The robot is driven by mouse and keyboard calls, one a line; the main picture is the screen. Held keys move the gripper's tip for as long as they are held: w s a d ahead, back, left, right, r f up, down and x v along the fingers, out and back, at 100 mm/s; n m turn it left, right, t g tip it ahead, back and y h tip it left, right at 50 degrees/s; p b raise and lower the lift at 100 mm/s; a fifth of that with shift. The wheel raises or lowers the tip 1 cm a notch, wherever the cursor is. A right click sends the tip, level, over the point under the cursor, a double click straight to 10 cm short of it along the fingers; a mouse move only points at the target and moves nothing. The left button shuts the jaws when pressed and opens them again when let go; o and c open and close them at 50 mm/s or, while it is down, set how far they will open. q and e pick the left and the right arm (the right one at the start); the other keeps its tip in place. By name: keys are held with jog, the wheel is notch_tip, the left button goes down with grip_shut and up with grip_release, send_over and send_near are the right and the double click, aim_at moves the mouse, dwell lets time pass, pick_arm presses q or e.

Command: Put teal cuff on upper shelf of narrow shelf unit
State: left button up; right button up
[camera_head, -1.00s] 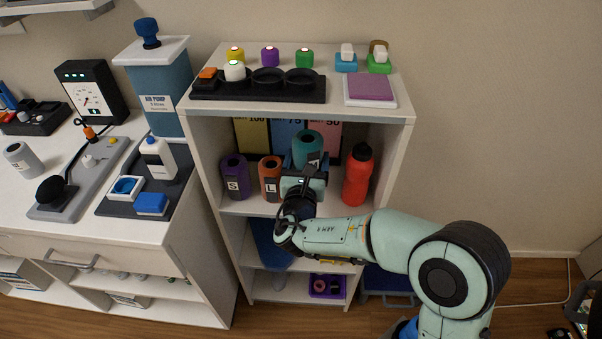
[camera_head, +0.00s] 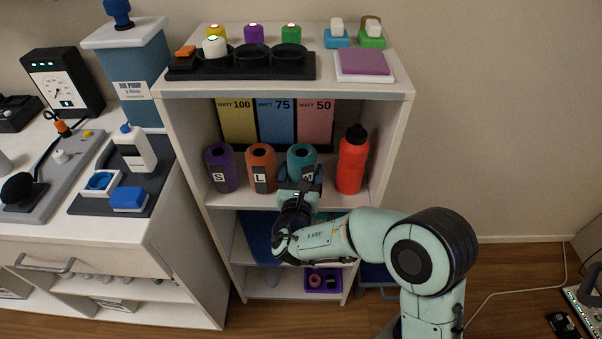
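The teal cuff (camera_head: 302,154) stands upright on the upper shelf of the narrow shelf unit (camera_head: 387,150), to the right of the orange cuff (camera_head: 261,168). Its lower front is partly hidden by my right gripper (camera_head: 300,184), whose arm comes in from the lower right. The gripper is right at the front of the teal cuff. Whether its fingers are closed on the cuff is hidden. My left gripper is not in view.
A purple cuff (camera_head: 220,168) stands left of the orange one. A red bottle (camera_head: 352,160) stands close on the right of the teal cuff. Watt panels (camera_head: 277,122) line the back. A lower shelf holds a purple tray (camera_head: 323,281).

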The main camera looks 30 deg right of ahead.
jog(key=shift+r, duration=0.1)
jog(key=shift+f, duration=0.2)
jog(key=o, duration=1.1)
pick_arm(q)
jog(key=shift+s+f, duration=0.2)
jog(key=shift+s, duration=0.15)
pick_arm(e)
jog(key=shift+o, duration=0.2)
